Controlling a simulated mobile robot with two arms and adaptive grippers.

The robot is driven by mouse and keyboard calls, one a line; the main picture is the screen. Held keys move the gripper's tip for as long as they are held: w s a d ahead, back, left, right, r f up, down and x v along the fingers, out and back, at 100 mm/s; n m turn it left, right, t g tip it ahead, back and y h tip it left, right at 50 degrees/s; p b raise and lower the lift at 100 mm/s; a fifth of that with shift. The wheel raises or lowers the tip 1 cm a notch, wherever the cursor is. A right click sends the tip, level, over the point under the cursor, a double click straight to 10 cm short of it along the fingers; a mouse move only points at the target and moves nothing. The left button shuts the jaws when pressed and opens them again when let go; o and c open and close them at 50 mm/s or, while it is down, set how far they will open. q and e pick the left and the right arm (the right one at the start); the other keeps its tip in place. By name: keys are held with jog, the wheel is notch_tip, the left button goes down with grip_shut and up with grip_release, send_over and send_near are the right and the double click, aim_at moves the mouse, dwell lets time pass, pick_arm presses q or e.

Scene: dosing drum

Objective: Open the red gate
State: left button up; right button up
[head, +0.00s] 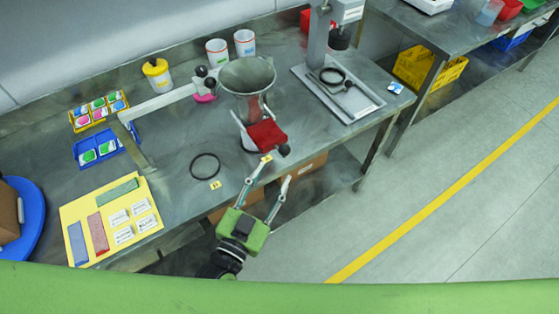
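The red gate (266,135) is a flat red plate under the mouth of the grey metal funnel (248,78), near the front edge of the steel table. A dark round knob (284,149) sits at its front right corner. My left gripper (277,171) has a green body and two thin grey fingers spread apart. It is open and empty, and in the picture its fingertips are just below the gate and knob. I cannot tell the exact gap in depth. My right gripper is not in view.
A black ring (205,167) lies left of the funnel. A yellow mat (85,208) with cards and strips is at the table's left end. A metal stand (318,45) on a tray is to the right. Cups and a yellow-lidded jar (157,75) stand behind.

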pick_arm(q)
jog(key=shift+v, duration=1.35)
jog(key=s+a+f+g+y+b, duration=0.1)
jog(key=s+a+f+g, duration=0.2)
jog(key=f, duration=1)
jog(key=s+a+f+n+g+y+b, duration=0.1)
jog(key=s+a+f+g+y, duration=0.15)
jog(key=f, duration=1.05)
jog(key=s+a+f+g+b, duration=0.1)
jog(key=s+a+f+g, duration=0.25)
jog(key=f, duration=0.95)
jog(key=s+a+f+n+g+y+b, duration=0.1)
jog(key=s+a+f+g, duration=0.2)
jog(key=s+a+f, duration=0.2)
jog(key=s+a+f+n+g+y, duration=0.2)
jog(key=s+a+f, duration=0.3)
jog(key=s+f, duration=0.6)
jog(key=s+g, duration=0.1)
jog(key=s, duration=0.6)
jog(key=shift+f+g+b, duration=0.3)
jog(key=shift+f+b, duration=0.05)
